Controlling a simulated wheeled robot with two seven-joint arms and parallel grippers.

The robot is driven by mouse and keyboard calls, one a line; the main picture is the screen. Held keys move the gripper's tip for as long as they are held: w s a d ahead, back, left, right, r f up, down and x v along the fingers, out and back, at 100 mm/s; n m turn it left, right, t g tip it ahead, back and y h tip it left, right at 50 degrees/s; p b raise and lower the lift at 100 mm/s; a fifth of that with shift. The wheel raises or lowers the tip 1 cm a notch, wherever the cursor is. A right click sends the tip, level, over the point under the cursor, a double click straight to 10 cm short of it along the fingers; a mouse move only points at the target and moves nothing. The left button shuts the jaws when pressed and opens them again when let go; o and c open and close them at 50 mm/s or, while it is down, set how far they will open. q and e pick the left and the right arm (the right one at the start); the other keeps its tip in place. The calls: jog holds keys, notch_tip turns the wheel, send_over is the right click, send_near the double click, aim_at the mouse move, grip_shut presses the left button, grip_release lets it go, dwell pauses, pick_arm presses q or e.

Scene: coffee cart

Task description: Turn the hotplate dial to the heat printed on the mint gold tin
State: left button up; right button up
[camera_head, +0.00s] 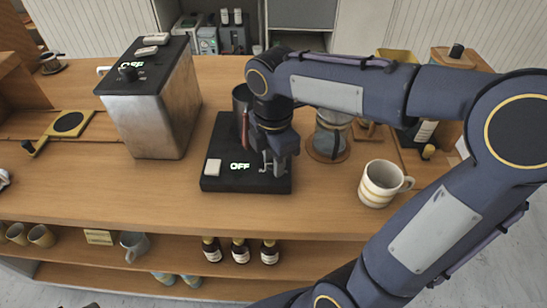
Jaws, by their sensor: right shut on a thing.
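The black hotplate (225,150) lies on the wooden counter in the middle, with a white button (213,167) at its front left and a lit display (240,166) reading OFF. My right gripper (275,168) comes in from the right and points down at the hotplate's front right. It is shut on the dial there, which the fingers mostly hide, so I cannot read its setting. I cannot pick out a mint gold tin or any printed heat. My left gripper is not in view.
A dark pitcher (241,100) stands on the hotplate, partly behind my arm. A metal machine (160,115), also showing OFF, stands to the left. A glass carafe (331,130) and a striped mug (379,184) are on the right. The counter's front left is clear.

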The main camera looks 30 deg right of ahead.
jog(key=shift+m, duration=0.4)
jog(key=m+p, duration=0.1)
jog(key=m, duration=0.3)
jog(key=shift+r+p, duration=0.1)
jog(key=shift+p, duration=0.2)
jog(key=m+p, duration=0.1)
jog(key=m, duration=0.5)
jog(key=m+p, duration=0.1)
jog(key=m, duration=0.5)
jog(key=shift+m, duration=0.4)
jog(key=m, duration=0.5)
jog(key=shift+m, duration=0.7)
jog(key=o, duration=0.9)
jog(key=shift+o, duration=0.2)
